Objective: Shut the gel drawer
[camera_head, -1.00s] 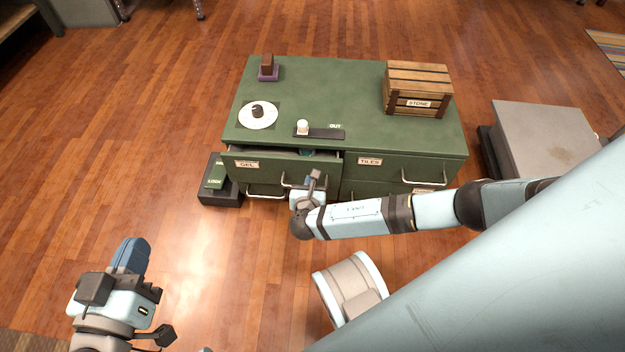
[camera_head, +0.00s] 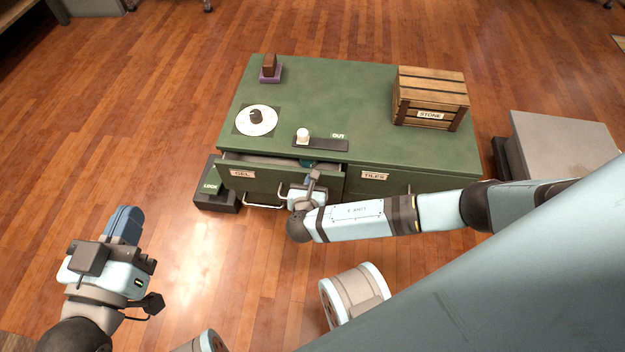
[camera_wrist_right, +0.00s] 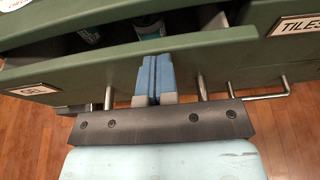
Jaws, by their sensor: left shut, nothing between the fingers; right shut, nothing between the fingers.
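The gel drawer (camera_head: 270,182), green with a GEL label, is partly open at the left of the green cabinet's front. A gap shows its inside, with a teal item (camera_head: 306,163) in it. In the right wrist view the drawer front (camera_wrist_right: 110,80) runs across, with a bottle-like item (camera_wrist_right: 150,29) behind it. My right gripper (camera_head: 314,178) is shut and empty at the right part of the drawer front. Its blue fingertips (camera_wrist_right: 152,72) lie against or just before the front; contact is unclear. My left gripper (camera_head: 125,224) is shut and empty over the floor at left, away from the cabinet.
The cabinet top (camera_head: 340,90) carries a STONE crate (camera_head: 430,98), a white dial (camera_head: 256,120), a slider marked OUT (camera_head: 320,143) and a brown block on a purple base (camera_head: 270,70). A LOCK pedal (camera_head: 212,186) sits at left. A closed TILES drawer (camera_head: 374,182) is at right. Floor at left is clear.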

